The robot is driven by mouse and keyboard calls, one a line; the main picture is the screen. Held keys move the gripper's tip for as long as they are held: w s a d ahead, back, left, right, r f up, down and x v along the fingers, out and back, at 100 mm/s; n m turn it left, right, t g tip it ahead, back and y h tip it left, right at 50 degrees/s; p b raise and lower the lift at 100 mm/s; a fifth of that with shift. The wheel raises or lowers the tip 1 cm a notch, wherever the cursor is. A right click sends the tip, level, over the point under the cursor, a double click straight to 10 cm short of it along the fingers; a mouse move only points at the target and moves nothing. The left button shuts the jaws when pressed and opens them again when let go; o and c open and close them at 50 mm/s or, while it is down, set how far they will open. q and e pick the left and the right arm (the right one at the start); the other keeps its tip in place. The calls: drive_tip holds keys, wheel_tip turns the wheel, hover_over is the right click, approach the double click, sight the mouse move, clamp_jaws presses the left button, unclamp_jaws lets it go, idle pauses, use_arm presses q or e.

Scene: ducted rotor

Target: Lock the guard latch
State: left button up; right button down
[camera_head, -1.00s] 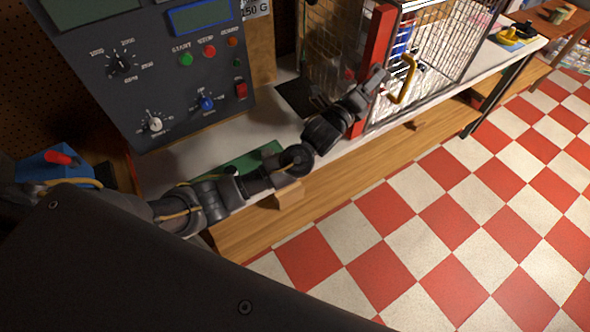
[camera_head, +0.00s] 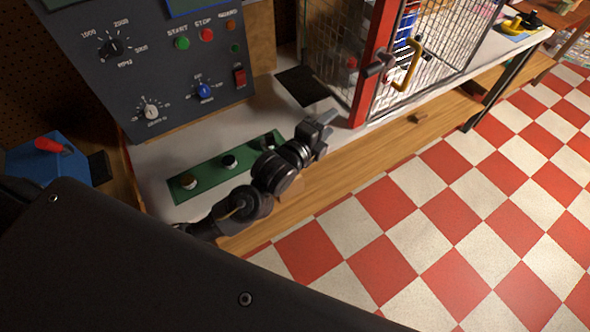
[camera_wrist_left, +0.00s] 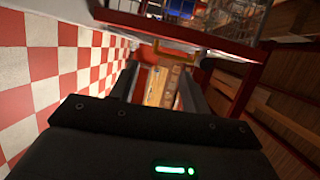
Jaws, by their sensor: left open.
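The guard is a wire-mesh cage door (camera_head: 440,45) with a red post (camera_head: 372,60) at its left edge and a yellow handle (camera_head: 408,68). A grey latch lever (camera_head: 380,65) sits on the red post beside the handle. Whether it is locked I cannot tell. My left gripper (camera_head: 328,122) is open and empty, below and left of the latch, apart from it and near the bench's front edge. In the left wrist view the open fingers (camera_wrist_left: 158,80) have nothing between them, and the yellow handle (camera_wrist_left: 178,50) shows beyond them. My right gripper is not in view.
A grey control panel (camera_head: 150,70) with knobs and buttons stands at the back left. A green strip (camera_head: 212,170) with several small knobs lies on the bench. A blue box (camera_head: 70,165) with a red lever is at the far left. The checkered floor (camera_head: 450,220) is clear.

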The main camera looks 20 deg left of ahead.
use_arm(q)
drive_tip(key=s+a+f+n+g+y, duration=0.2)
drive_tip(key=s+a+f+n+g, duration=0.2)
drive_tip(key=s+f+n, duration=0.4)
wheel_tip(320, 180, down, 2)
drive_tip(key=shift+s+a+f+n+g, duration=0.1)
drive_tip(key=shift+s+a+n+g, duration=0.2)
drive_tip(key=shift+s+g, duration=0.15)
